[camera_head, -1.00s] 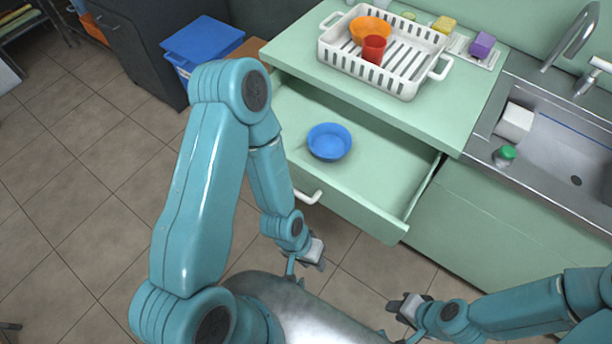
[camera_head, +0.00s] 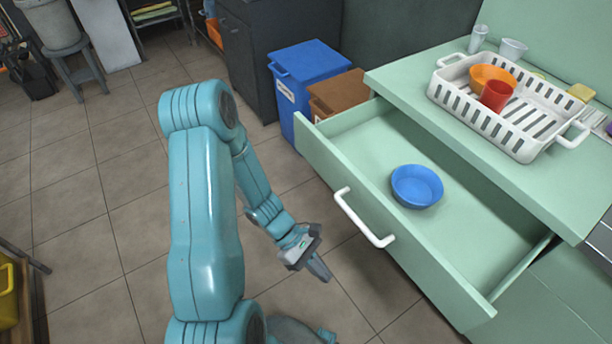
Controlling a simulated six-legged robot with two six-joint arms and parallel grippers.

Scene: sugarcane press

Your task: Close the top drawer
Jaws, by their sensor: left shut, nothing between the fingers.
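The top drawer (camera_head: 468,255) of the green counter is pulled far out, at the right of the view. Its white bar handle (camera_head: 362,219) sits on the front panel, facing me. A blue bowl (camera_head: 417,186) lies inside the drawer on its floor. My left gripper (camera_head: 318,268) is shut and empty. It hangs over the floor, to the left of the handle and a little lower in the picture, apart from the drawer front. My right gripper is out of view.
A white dish rack (camera_head: 505,112) with an orange bowl (camera_head: 490,77) and a red cup (camera_head: 496,96) stands on the counter. A blue bin (camera_head: 306,77) and a brown box (camera_head: 340,93) stand beyond the drawer. Tiled floor (camera_head: 90,200) at left is open.

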